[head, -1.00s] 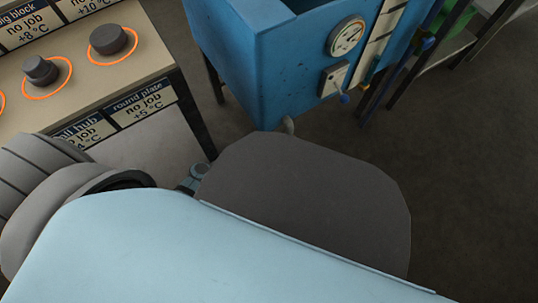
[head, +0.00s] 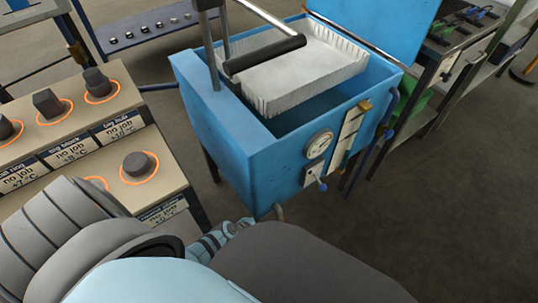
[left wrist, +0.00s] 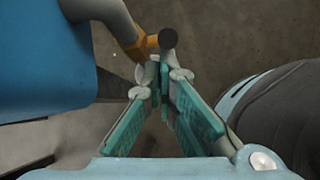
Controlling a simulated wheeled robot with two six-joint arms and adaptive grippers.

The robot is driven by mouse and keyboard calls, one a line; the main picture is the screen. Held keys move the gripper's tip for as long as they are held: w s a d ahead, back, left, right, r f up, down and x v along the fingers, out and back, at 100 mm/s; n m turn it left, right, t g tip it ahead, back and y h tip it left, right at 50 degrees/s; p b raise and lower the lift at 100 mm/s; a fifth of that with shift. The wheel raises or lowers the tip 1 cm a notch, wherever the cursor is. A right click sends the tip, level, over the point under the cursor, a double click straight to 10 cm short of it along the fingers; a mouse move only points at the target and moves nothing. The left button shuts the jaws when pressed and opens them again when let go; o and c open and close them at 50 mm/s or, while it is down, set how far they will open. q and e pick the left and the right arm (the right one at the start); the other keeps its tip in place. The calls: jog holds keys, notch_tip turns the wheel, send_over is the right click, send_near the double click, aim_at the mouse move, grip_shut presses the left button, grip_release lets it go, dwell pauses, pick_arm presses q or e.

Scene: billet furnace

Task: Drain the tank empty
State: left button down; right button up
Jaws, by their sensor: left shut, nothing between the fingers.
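The blue tank (head: 255,165) stands in the middle of the head view, open on top. A dark teal area shows inside; I cannot tell how high any liquid stands. A grey drain pipe (head: 279,211) comes out below the tank. In the left wrist view the tank wall (left wrist: 45,60) is at the left, and the pipe carries an orange-brass valve (left wrist: 140,46) with a dark round end (left wrist: 168,38). My left gripper (left wrist: 160,70) is shut and empty, its tips close to the valve; contact is unclear. It also shows in the head view (head: 238,226), partly hidden by my arm.
A white basket (head: 300,75) with a dark handle bar (head: 264,54) sits in the tank's top. A gauge (head: 319,145) and a switch with a blue lever (head: 314,175) are on its front. A stepped bench (head: 160,190) with dark parts stands left.

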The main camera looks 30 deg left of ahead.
pick_arm(q)
jog(key=shift+w+d+r+p, duration=0.3)
jog(key=shift+w+r, duration=0.2)
jog(key=shift+w, duration=0.2)
jog(key=shift+w+d+r+p, duration=0.2)
jog(key=shift+w+r+p, duration=0.25)
jog(key=shift+w, duration=0.2)
pick_arm(e)
jog(key=shift+s+r, duration=0.1)
jog(key=shift+r, duration=1.15)
jog(key=shift+d, duration=0.1)
pick_arm(q)
jog(key=w+p+v, duration=0.1)
jog(key=p+v, duration=0.8)
jog(key=v, duration=0.2)
jog(key=shift+a+r, duration=0.15)
jog(key=shift+r, duration=0.4)
pick_arm(e)
notch_tip(320, 180, up, 9)
jog(key=shift+s, duration=0.2)
pick_arm(q)
jog(key=shift+s, duration=0.2)
pick_arm(e)
jog(key=shift+f, duration=0.1)
